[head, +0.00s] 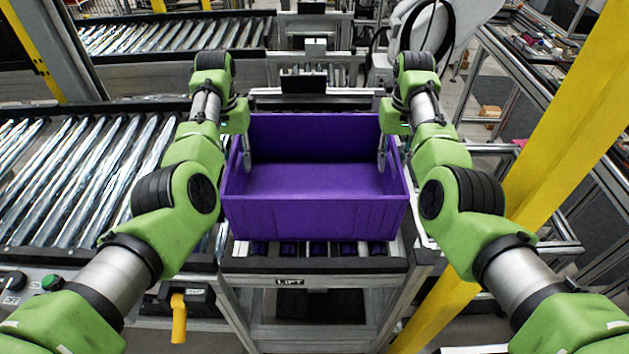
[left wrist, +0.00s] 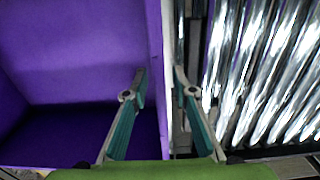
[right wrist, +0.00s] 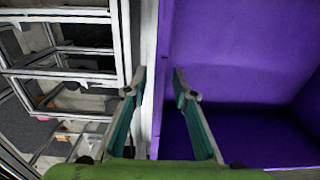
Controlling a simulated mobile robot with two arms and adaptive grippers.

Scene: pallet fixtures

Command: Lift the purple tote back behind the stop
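The empty purple tote (head: 315,218) sits in the middle of the head view, over the short roller section of the lift (head: 290,282). My left gripper (head: 246,152) is at its left wall. In the left wrist view its open fingers (left wrist: 158,84) stand on both sides of that wall's rim (left wrist: 154,50), with gaps. My right gripper (head: 382,152) is at the right wall. In the right wrist view its open fingers (right wrist: 159,82) straddle that rim (right wrist: 164,45), apart from it. The tote hides most of the rollers, and I cannot make out the stop clearly.
A wide roller conveyor (head: 80,180) lies close on the left. A yellow post (head: 570,120) and metal frames stand on the right. A small dark screen (head: 304,83) is behind the tote. A yellow handle (head: 178,318) hangs at the front left.

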